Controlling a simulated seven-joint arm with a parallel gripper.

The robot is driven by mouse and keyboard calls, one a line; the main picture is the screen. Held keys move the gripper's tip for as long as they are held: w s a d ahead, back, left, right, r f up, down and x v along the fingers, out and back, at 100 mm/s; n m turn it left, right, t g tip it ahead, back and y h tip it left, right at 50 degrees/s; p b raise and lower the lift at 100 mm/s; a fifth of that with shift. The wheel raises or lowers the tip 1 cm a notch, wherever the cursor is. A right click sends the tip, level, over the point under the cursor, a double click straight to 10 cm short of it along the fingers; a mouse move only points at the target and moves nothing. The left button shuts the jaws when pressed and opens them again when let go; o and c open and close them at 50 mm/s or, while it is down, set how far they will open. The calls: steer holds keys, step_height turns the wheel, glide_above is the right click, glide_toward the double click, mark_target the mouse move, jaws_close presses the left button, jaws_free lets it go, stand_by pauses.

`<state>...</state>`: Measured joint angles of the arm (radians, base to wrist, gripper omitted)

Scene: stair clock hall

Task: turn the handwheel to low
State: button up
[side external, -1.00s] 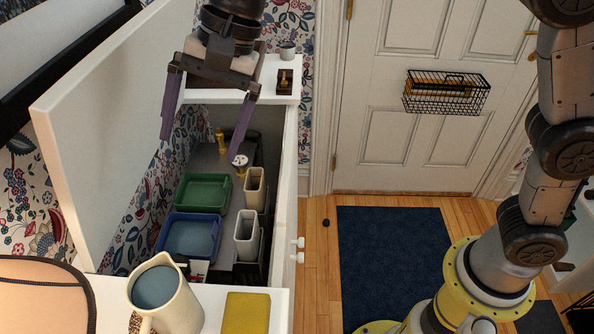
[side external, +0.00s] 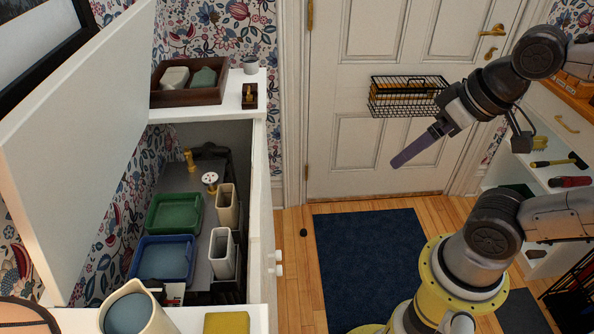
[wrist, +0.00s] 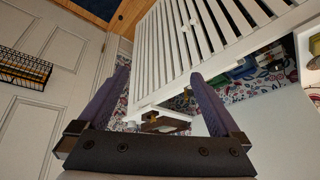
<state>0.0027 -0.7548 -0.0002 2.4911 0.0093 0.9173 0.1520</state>
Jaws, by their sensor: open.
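A small round white-faced handwheel (side external: 210,179) on a brass stem stands inside the open white cabinet (side external: 258,200), in the side view. Its markings are too small to read. A brass fitting (side external: 190,160) stands behind it to the left. My gripper (side external: 396,164) is well to the right of the cabinet, in front of the door, apart from the handwheel. Its purple fingers overlap in the side view. In the wrist view my gripper (wrist: 160,72) is open, with nothing between its fingers. I cannot make out the handwheel there.
A green tray (side external: 174,213), a blue tray (side external: 163,260) and two cream upright holders (side external: 222,254) share the cabinet. Its raised lid (side external: 75,150) stands at left. A pitcher (side external: 137,312) is in front. A wire basket (side external: 408,97) hangs on the door. Floor is clear over the blue mat (side external: 368,265).

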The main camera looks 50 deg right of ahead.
steer(key=shift+f+n, duration=0.2)
steer(key=shift+n, duration=0.3)
steer(key=shift+w+n, duration=0.1)
steer(key=shift+n, duration=0.3)
steer(key=shift+c, duration=0.5)
